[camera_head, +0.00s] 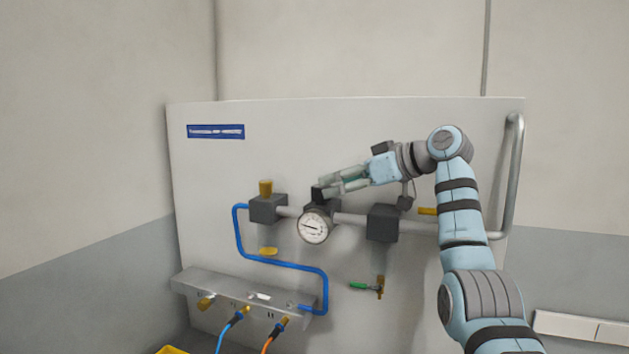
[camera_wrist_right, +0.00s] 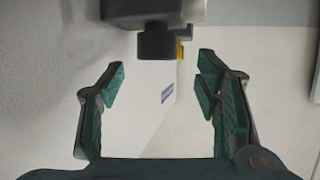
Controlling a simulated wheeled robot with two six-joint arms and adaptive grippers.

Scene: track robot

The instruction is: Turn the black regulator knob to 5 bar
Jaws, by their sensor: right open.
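The black regulator knob (camera_head: 317,193) sits on top of a dark regulator block on the upright panel. In the right wrist view the knob (camera_wrist_right: 155,42) is a short dark cylinder just beyond the fingertips, roughly centred between them. A round white pressure gauge (camera_head: 313,228) is on the front of the block; its needle shows, but the numbers are too small to read. My right gripper (camera_head: 327,184) is open and empty beside the knob, reaching in from the right. In the right wrist view its teal fingers (camera_wrist_right: 160,72) are spread apart. My left gripper is out of view.
A dark block with a yellow cap (camera_head: 266,188) stands left of the regulator, and another dark block (camera_head: 383,223) stands right. A blue tube (camera_head: 283,264) runs below to a metal manifold (camera_head: 241,299). A green-handled valve (camera_head: 363,286) hangs below. A bent rail (camera_head: 511,175) edges the panel.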

